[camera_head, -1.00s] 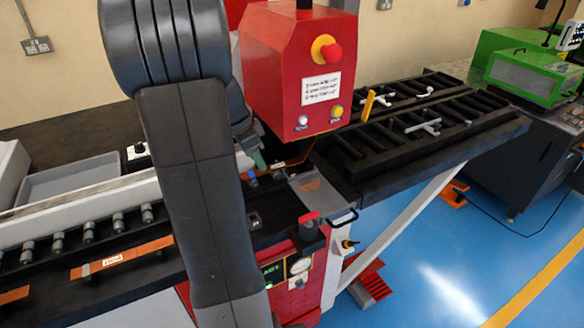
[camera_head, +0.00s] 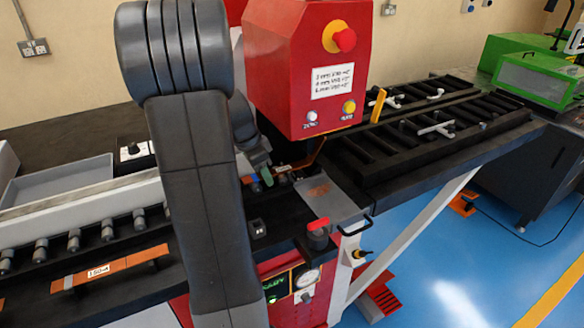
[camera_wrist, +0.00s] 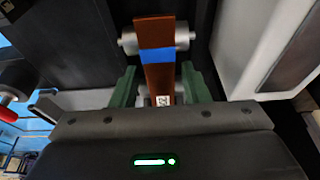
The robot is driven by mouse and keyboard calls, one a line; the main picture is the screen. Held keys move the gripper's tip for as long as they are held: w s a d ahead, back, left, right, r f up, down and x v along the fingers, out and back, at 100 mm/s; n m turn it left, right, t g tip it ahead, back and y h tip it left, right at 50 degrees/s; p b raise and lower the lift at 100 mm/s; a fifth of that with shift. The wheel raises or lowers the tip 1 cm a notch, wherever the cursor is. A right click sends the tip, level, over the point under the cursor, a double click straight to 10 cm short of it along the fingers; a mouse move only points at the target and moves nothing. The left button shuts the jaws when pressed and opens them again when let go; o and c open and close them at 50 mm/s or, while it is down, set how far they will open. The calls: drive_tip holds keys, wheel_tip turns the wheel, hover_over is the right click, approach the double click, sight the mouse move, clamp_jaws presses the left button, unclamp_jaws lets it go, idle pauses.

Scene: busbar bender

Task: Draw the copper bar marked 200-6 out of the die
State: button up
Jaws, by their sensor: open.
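A copper bar (camera_wrist: 153,35) with a blue band runs between the two green fingers of my gripper (camera_wrist: 160,90) in the wrist view. A small white label shows on its near end, too small to read surely. The fingers stand open on either side of the bar, with gaps visible. In the head view my gripper (camera_head: 262,177) is partly hidden by my arm, beside the bar's bent copper end (camera_head: 312,155) under the red machine head (camera_head: 305,75). The die itself is mostly hidden.
Another copper bar (camera_head: 130,262), with a label that seems to read 150-A, lies at the front left by several rollers (camera_head: 75,240). A grey tray (camera_head: 60,182) stands behind. A black rack table (camera_head: 440,145) extends right.

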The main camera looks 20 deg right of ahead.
clamp_jaws()
drive_tip(key=shift+r+p, duration=0.85)
drive_tip(key=shift+r, duration=0.5)
drive_tip(key=shift+s+d+b, duration=0.25)
drive_tip(key=shift+s+b, duration=0.25)
drive_tip(key=shift+s, duration=0.85)
drive_tip(key=shift+s+d+b, duration=0.3)
drive_tip(key=shift+s+b, duration=0.15)
drive_tip(key=shift+s, duration=0.9)
drive_tip(key=shift+s+d+b, duration=0.25)
drive_tip(key=shift+s+b, duration=0.25)
drive_tip(key=shift+s, duration=0.85)
drive_tip(key=shift+s+d+b, duration=0.2)
drive_tip(key=shift+s+d, duration=0.05)
drive_tip(key=shift+s, duration=1)
drive_tip(key=shift+s+d+b, duration=0.25)
drive_tip(key=shift+s, duration=1.05)
drive_tip(key=shift+s+d+b, duration=0.2)
drive_tip(key=shift+s+d, duration=0.05)
drive_tip(key=shift+s, duration=1)
drive_tip(key=shift+r+p, duration=1.85)
drive_tip(key=shift+r, duration=0.7)
